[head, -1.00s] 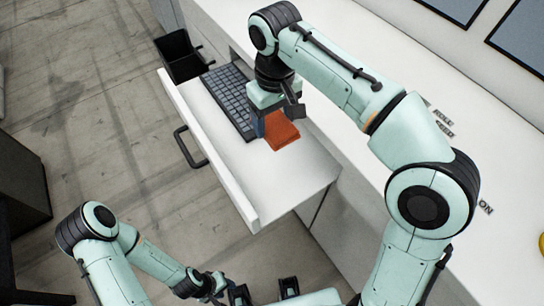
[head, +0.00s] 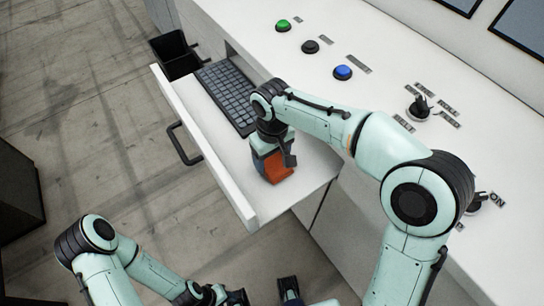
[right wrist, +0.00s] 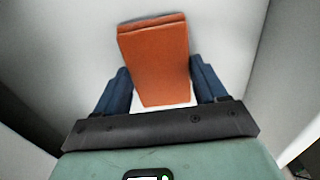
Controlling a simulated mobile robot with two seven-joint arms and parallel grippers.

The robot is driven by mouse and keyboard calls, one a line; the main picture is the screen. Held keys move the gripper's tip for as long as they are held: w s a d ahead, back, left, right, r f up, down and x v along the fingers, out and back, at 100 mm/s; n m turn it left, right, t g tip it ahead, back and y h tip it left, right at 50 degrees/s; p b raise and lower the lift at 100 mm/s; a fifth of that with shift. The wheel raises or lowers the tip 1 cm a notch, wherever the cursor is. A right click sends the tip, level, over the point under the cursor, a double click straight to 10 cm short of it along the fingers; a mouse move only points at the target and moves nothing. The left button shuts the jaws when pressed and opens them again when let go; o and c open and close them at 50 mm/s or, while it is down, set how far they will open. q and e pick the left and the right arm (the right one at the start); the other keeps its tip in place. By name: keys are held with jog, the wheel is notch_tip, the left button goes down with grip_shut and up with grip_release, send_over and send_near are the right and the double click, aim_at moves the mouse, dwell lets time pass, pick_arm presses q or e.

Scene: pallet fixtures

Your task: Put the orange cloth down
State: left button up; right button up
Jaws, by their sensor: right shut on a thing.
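The orange cloth (head: 278,170) is a folded, flat-sided piece over the white drawer (head: 317,178), at its near end. My right gripper (head: 273,163) points down into the drawer and is shut on the cloth. In the right wrist view the cloth (right wrist: 155,55) stands out between the two blue fingers, over the pale drawer floor. I cannot tell whether its lower end touches the floor. My left gripper (head: 264,294) is at the bottom edge of the head view, partly cut off, with its fingers apart and nothing seen between them.
A dark keyboard (head: 228,93) lies in the drawer beyond the cloth. The drawer's front wall has a black handle (head: 184,144). A black bin (head: 175,55) stands past the drawer. The console top (head: 290,60) carries buttons and knobs. Drawer floor around the cloth is clear.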

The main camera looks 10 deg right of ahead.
aim_at(272, 160)
jog(key=shift+f, duration=0.15)
jog(key=o, duration=0.9)
pick_arm(q)
jog(key=shift+f, duration=0.1)
pick_arm(e)
jog(key=shift+o, duration=0.2)
pick_arm(q)
jog(key=r+p, duration=0.1)
jog(key=w+r+p, duration=0.1)
jog(key=shift+r, duration=0.4)
pick_arm(e)
notch_tip(272, 160, up, 12)
jog(key=shift+r, duration=0.2)
